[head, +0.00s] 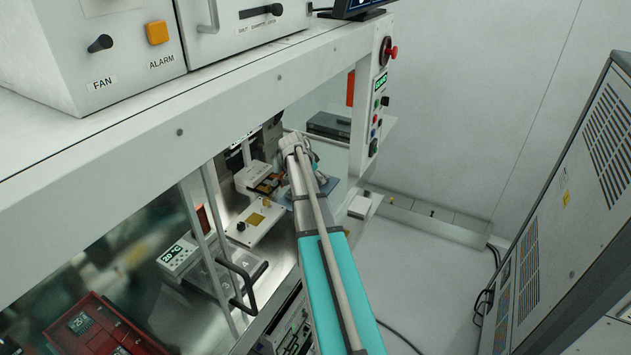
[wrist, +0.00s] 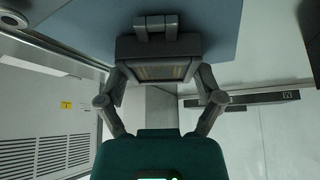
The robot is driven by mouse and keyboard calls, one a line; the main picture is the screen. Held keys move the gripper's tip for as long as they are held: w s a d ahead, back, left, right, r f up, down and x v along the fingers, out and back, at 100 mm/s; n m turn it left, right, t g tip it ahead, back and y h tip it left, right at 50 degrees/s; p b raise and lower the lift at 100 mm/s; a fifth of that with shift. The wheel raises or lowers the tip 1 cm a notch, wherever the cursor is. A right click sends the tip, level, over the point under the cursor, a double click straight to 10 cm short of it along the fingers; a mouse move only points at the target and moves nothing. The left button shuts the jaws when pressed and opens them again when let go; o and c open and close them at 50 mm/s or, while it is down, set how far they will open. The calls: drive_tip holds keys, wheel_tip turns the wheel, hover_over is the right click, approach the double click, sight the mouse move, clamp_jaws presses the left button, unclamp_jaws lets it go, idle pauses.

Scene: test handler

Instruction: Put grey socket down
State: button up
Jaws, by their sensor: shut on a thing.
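The grey socket (wrist: 160,48) is in the upper middle of the wrist view, a dark block with a hinged-looking part and a lighter slotted face. My gripper (wrist: 161,74) is shut on it, with one finger at each side. A flat blue-grey mat (wrist: 225,22) fills the area behind the socket; I cannot tell whether the socket touches it. In the head view, my arm reaches into the machine bay and hides most of the gripper and the socket. Part of the blue mat (head: 329,187) shows beside the arm.
A small white box (head: 360,206) lies to the right. A black handle (head: 250,287) sticks out in front. A vented cabinet (head: 590,190) stands at right.

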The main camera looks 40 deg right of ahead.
drive_tip(key=shift+f, duration=0.15)
drive_tip(key=o, duration=1)
drive_tip(key=shift+r, duration=0.2)
drive_tip(key=shift+a+r+p, duration=0.2)
drive_tip(key=shift+r+p, duration=0.25)
drive_tip(key=shift+p, duration=0.05)
drive_tip(key=p+v, duration=0.4)
drive_tip(key=v, duration=0.1)
drive_tip(key=shift+r+p, duration=0.15)
drive_tip(key=shift+p, duration=0.2)
drive_tip(key=shift+p+v, duration=2.4)
drive_tip(key=shift+v, duration=0.45)
drive_tip(key=shift+a, duration=0.15)
